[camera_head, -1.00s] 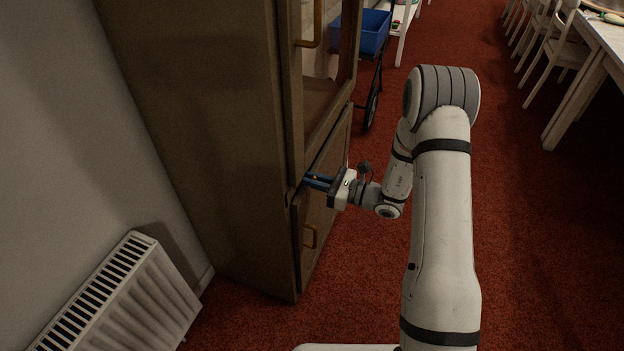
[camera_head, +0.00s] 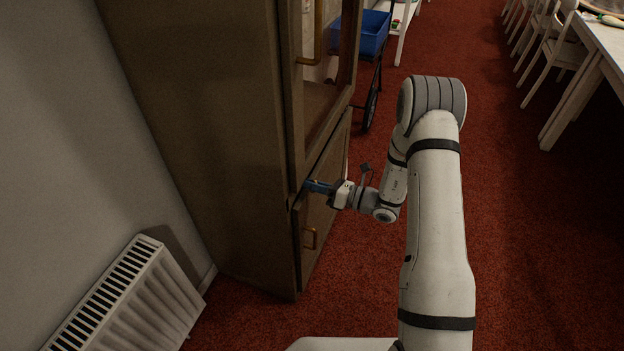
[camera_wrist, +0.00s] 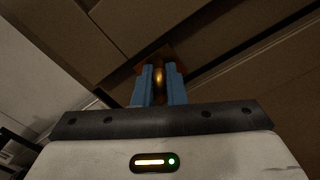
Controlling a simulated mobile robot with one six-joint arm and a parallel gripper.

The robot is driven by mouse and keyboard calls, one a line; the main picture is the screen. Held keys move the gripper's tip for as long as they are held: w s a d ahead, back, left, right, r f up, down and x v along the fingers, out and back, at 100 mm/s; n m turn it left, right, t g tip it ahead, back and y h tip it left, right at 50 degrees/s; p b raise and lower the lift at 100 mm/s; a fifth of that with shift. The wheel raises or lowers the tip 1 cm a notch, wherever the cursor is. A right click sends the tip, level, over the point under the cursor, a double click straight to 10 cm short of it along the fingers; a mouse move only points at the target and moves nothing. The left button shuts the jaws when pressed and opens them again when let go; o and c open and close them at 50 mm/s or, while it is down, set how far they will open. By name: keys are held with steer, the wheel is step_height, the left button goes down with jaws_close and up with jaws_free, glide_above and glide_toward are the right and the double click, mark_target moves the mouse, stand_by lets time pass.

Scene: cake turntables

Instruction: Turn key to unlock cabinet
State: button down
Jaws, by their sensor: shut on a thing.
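My gripper (camera_head: 312,186) is at the upper edge of the lower door. In the wrist view, the blue fingers of my gripper (camera_wrist: 160,80) are closed on a small brass key (camera_wrist: 158,76) at the cabinet front. The fingers hide most of the key. The keyhole is hidden, so I cannot tell how deep the key sits.
A white radiator (camera_head: 130,305) is on the wall at the lower left. A blue bin (camera_head: 368,33) on a dark wheeled frame stands beyond the cabinet. White chairs (camera_head: 551,55) and a table (camera_head: 590,60) line the right. Red carpet (camera_head: 510,240) is clear between.

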steer(key=m+p, duration=0.1)
steer(key=m, duration=0.1)
steer(key=m+p, duration=0.2)
steer(key=m, duration=0.1)
steer(key=shift+w+d+r+m, duration=0.15)
steer(key=shift+w+d+m, duration=0.05)
steer(key=shift+m, duration=0.1)
steer(key=m+p, duration=0.1)
steer(key=m, duration=0.3)
steer(key=m+p, duration=0.1)
steer(key=m, duration=0.1)
steer(key=shift+f+p, duration=0.25)
steer(key=shift+p, duration=0.1)
steer(key=c, duration=1.5)
jaws_free()
steer(key=v, duration=0.7)
steer(key=shift+s+d, duration=0.15)
steer(key=shift+d, duration=0.2)
